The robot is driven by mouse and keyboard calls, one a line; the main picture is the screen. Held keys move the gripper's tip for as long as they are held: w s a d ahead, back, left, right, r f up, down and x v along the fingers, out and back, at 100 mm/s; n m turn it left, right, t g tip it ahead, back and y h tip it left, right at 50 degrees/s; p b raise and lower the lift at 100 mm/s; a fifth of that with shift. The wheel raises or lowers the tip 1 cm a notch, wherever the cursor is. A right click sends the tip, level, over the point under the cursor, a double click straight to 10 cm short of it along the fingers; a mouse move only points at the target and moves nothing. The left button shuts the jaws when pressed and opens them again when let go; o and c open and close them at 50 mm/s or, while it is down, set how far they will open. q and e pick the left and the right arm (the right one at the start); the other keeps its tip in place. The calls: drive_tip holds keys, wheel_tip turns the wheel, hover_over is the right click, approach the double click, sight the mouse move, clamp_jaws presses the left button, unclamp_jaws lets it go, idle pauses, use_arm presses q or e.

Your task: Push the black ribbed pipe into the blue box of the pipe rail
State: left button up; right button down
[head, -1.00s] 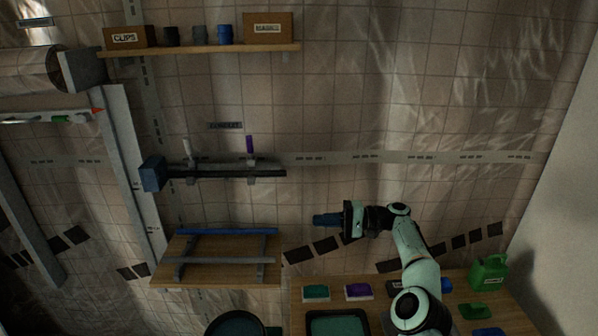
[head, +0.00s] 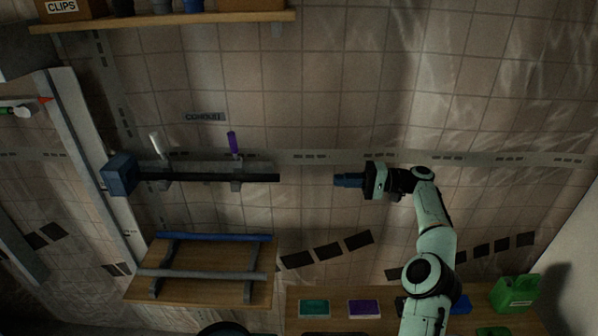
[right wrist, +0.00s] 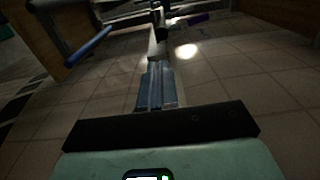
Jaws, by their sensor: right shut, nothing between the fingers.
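The black ribbed pipe (head: 262,178) lies level along the wall rail, its free end pointing right. Its left end meets the blue box (head: 120,174); I cannot tell how deep it sits there. Two clips hold the rail line, one with a white lever (head: 156,144), one with a purple lever (head: 233,143). My right gripper (head: 337,180) is shut and empty, its blue fingers pointing left at about the pipe's height, with a visible gap to the pipe's end. In the right wrist view the closed fingers (right wrist: 157,88) point toward the rail. My left gripper is not in view.
Below the rail, a wooden shelf (head: 200,290) carries a rack with a blue rod (head: 215,237) and a grey rod (head: 200,275). A bench at lower right holds a green can (head: 515,293) and small trays. An upper shelf (head: 170,21) holds boxes and cups.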

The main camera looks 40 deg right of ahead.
drive_tip(key=b, duration=0.2)
approach(265, 180)
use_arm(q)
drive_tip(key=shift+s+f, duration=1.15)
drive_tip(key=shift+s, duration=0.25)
use_arm(e)
drive_tip(key=shift+w+a+f, duration=0.2)
drive_tip(key=shift+w+a, duration=0.8)
drive_tip(key=shift+w, duration=0.25)
drive_tip(key=x, duration=0.6)
drive_tip(key=shift+w+a, duration=0.2)
drive_tip(key=shift+a, duration=0.05)
drive_tip(key=shift+w+a, duration=0.15)
drive_tip(key=shift+a, duration=0.05)
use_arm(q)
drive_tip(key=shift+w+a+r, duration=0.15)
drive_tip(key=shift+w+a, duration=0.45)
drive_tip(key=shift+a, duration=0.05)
use_arm(e)
drive_tip(key=shift+d, duration=0.15)
